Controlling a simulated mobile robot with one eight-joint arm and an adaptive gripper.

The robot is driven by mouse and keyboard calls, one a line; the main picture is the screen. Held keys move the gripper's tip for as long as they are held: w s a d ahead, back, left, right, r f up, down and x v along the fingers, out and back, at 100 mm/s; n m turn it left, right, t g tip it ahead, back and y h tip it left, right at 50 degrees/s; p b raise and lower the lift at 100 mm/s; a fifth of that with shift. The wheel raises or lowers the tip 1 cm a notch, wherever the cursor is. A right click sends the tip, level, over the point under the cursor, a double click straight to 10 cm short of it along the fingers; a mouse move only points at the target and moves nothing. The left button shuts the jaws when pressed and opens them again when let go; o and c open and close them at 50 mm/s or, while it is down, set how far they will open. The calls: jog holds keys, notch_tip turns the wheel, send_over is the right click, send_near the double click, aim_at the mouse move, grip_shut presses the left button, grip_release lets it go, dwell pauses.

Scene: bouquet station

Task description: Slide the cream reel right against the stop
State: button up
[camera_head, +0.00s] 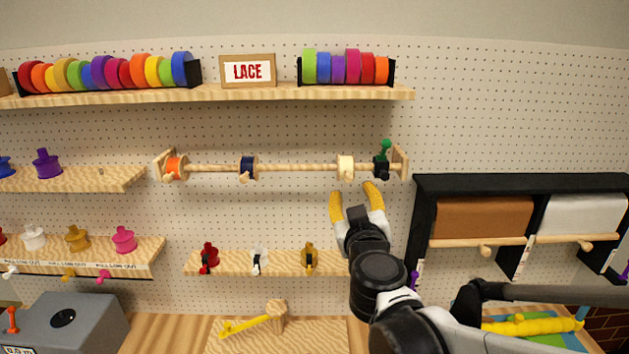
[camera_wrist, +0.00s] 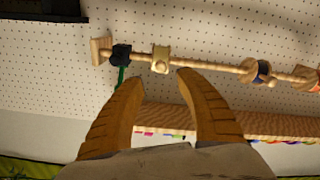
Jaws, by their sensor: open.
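The cream reel (camera_head: 346,164) sits on a horizontal wooden rod (camera_head: 300,167), toward its right end. The stop (camera_head: 382,167), a black block with a green knob, is on the same rod to the right, with a short bare stretch of rod between them. My gripper (camera_head: 354,190) is open and empty, its yellow fingers pointing up just below the reel. In the wrist view, the cream reel (camera_wrist: 160,60) appears just beyond the gap between the open fingertips (camera_wrist: 157,79), with the dark stop (camera_wrist: 121,55) to its left. No contact with the reel is visible.
An orange reel (camera_head: 175,168) and a navy reel (camera_head: 248,167) sit farther left on the rod. A lower shelf (camera_head: 230,263) with small spools runs behind my arm. A black frame with paper rolls (camera_head: 484,218) is at the right. A ribbon shelf (camera_head: 240,95) is above.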

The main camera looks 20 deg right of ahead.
aim_at(349, 180)
jog(key=x, duration=0.8)
jog(key=shift+w+f, duration=0.15)
jog(key=shift+w, duration=0.05)
jog(key=shift+s, duration=0.1)
jog(key=shift+c, duration=0.2)
grip_shut()
